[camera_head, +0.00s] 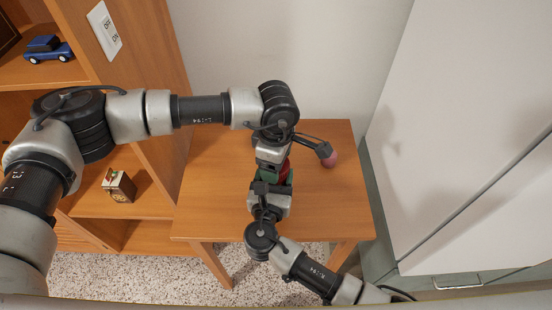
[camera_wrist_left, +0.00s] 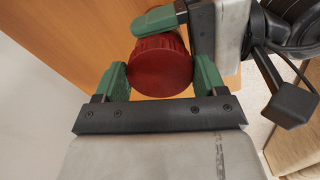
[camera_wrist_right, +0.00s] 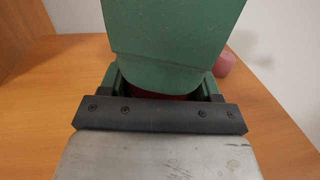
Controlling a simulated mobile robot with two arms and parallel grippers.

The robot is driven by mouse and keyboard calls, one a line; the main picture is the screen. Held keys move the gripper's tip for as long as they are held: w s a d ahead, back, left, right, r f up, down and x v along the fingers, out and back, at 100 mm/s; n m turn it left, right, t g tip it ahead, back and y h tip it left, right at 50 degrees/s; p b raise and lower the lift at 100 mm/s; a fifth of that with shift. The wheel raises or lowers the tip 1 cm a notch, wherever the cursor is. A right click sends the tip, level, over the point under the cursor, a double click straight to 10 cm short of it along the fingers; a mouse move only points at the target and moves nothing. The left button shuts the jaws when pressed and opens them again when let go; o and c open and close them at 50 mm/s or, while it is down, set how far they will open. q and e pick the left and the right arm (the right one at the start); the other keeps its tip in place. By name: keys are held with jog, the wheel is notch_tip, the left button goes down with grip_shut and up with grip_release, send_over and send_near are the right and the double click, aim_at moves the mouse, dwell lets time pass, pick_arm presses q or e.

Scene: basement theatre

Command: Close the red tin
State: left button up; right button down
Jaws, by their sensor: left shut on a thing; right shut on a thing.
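The red tin (camera_head: 284,167) is mostly hidden between my two grippers above the wooden table. In the left wrist view its round red face and ridged rim (camera_wrist_left: 160,66) show between the green fingers of my left gripper (camera_wrist_left: 160,80), which is shut on it. My right gripper (camera_wrist_right: 161,88) is shut on the tin from the near side; only a thin red strip (camera_wrist_right: 160,95) shows there, behind a large green finger of my left gripper. A green finger of the right gripper also touches the tin's edge in the left wrist view. Whether lid and body are joined is hidden.
The wooden table (camera_head: 215,190) is mostly bare. A pink ball-like object (camera_head: 329,160) is to the right of the grippers. A wooden shelf (camera_head: 150,205) with a small box (camera_head: 119,186) and a blue toy car (camera_head: 47,48) stands left. A white cabinet (camera_head: 480,130) stands right.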

pick_arm(q)
jog(key=m, duration=0.4)
jog(key=shift+m, duration=0.4)
jog(key=m, duration=0.6)
jog(key=shift+a+m, duration=0.15)
jog(key=shift+m, duration=0.25)
jog(key=m, duration=0.6)
jog(key=shift+a+m, duration=0.1)
jog(key=shift+m, duration=0.3)
jog(key=m, duration=0.6)
jog(key=shift+m, duration=0.3)
jog(key=o, duration=1)
jog(key=shift+c, duration=0.2)
jog(key=shift+r, duration=2.25)
